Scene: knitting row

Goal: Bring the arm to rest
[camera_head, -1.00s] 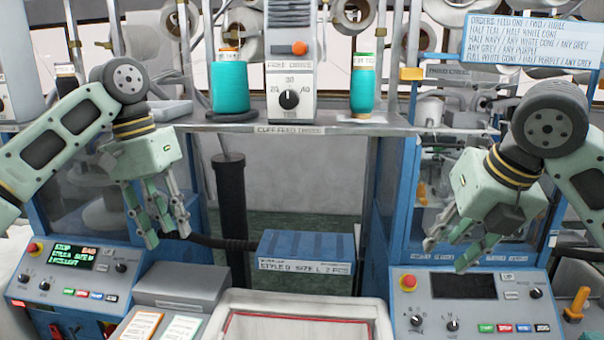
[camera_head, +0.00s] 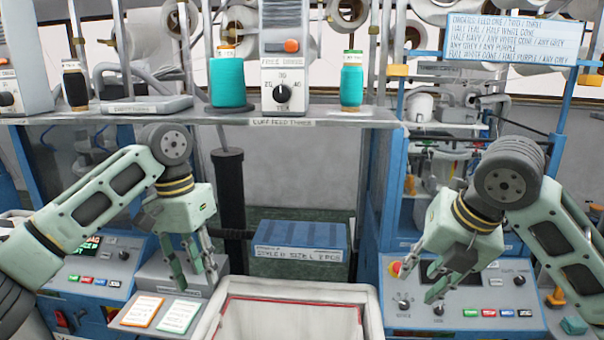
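My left arm comes in from the left, and its gripper (camera_head: 195,278) hangs with fingers down over the grey box and cards, left of the white bin (camera_head: 216,318). Its fingers are apart and nothing shows between them. My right arm comes in from the right, and its gripper (camera_head: 432,284) points down and left in front of the right control panel (camera_head: 468,306). Its fingers are also apart, with nothing seen between them. The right gripper hides part of that panel's screen. Whether either fingertip touches anything below is hard to tell.
A shelf labelled cuff feed (camera_head: 345,121) carries a large teal cone (camera_head: 227,83), a smaller teal cone (camera_head: 352,86) and a dial unit (camera_head: 283,88). A blue box (camera_head: 300,238) lies behind the bin. The left control panel (camera_head: 100,262) is partly behind my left arm.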

